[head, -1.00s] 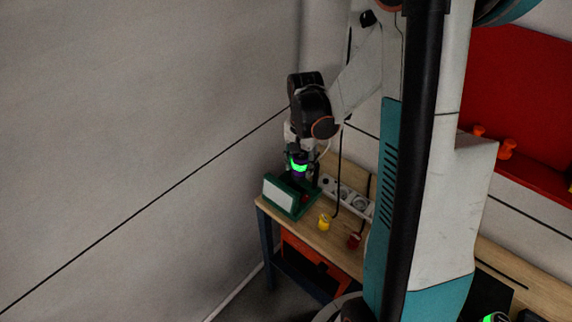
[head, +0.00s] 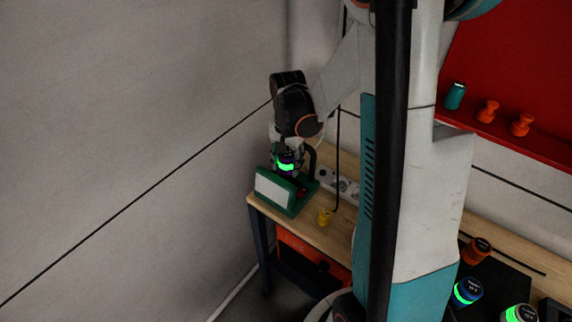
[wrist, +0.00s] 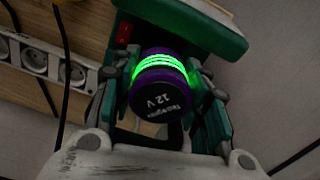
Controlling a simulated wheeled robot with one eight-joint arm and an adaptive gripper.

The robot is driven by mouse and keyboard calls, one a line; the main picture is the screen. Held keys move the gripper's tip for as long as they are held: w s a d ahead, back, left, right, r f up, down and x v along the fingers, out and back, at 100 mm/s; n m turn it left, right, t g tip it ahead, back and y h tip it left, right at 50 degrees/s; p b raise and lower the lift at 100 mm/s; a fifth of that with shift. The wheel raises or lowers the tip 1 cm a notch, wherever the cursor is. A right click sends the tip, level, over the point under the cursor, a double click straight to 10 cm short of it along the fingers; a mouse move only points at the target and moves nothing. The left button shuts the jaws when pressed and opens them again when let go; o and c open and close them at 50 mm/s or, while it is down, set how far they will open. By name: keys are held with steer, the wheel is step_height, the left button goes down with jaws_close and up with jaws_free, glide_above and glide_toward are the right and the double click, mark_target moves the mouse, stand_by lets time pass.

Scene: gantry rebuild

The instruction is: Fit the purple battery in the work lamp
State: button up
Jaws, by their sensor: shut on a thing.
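The purple battery (head: 285,167) has a glowing green band. In the wrist view the battery (wrist: 162,100) shows its black end, marked 12 V, toward the camera. My gripper (head: 287,158) is shut on it, with a finger on each side in the wrist view (wrist: 163,78). The work lamp (head: 297,206) is green with a white panel and stands at the table's left end. Its green housing (wrist: 185,25) and a red switch show in the wrist view. The battery is at the lamp, behind the panel's top edge; whether it touches or is seated, I cannot tell.
A power strip (wrist: 40,62) lies beside the lamp. A red wall panel with a shelf (head: 520,80) is behind.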

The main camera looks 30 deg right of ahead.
mark_target(287, 154)
steer(key=shift+f+b, duration=1.9)
steer(key=shift+f, duration=1)
steer(key=shift+f+b, duration=0.6)
steer(key=shift+b, duration=0.2)
steer(key=o, duration=1.1)
steer(key=shift+c, duration=0.2)
steer(key=shift+r, duration=0.15)
steer(key=shift+r+p, duration=3.7)
steer(key=shift+r, duration=1.7)
